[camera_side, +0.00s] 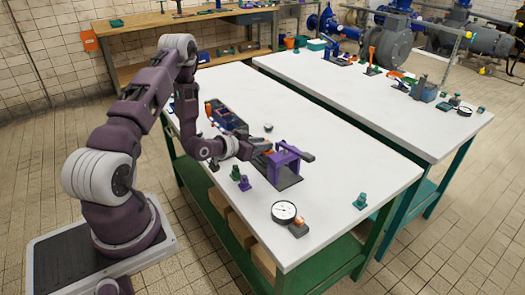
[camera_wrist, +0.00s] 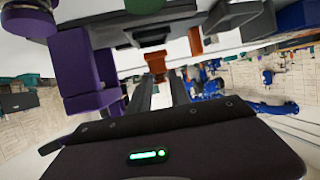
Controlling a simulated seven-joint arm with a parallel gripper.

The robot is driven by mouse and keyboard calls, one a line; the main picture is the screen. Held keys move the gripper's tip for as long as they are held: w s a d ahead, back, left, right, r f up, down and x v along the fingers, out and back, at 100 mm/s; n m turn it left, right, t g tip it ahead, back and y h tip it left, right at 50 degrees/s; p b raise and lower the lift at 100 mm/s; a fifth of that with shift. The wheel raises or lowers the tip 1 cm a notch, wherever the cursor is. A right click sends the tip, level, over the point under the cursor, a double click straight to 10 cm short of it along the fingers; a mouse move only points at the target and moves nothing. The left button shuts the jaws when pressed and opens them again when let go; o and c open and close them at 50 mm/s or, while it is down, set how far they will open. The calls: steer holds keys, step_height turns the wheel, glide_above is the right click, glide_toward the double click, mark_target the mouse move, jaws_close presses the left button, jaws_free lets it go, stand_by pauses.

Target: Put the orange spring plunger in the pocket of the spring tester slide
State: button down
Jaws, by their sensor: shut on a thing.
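The purple spring tester (camera_side: 288,160) stands on a dark base on the near white table, with a purple arm reaching right. My gripper (camera_side: 257,150) is at its left side, close against it. In the wrist view my gripper (camera_wrist: 160,88) is shut on the orange spring plunger (camera_wrist: 155,63), which shows between the fingertips. Purple parts of the tester (camera_wrist: 75,60) rise on the left there, and a dark grey stepped part (camera_wrist: 148,36) lies just beyond the plunger. I cannot make out the slide's pocket or whether the plunger touches it.
A dial gauge (camera_side: 284,211) and a small orange-topped block (camera_side: 299,228) lie near the table's front edge. Small green and purple pieces (camera_side: 243,183) stand left of the tester. A blue-and-dark tray (camera_side: 222,115) lies behind my arm. The table's right part is mostly clear.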

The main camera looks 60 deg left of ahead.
steer(key=shift+f, duration=1.15)
steer(key=c, duration=1.2)
jaws_free()
steer(key=shift+f, duration=0.1)
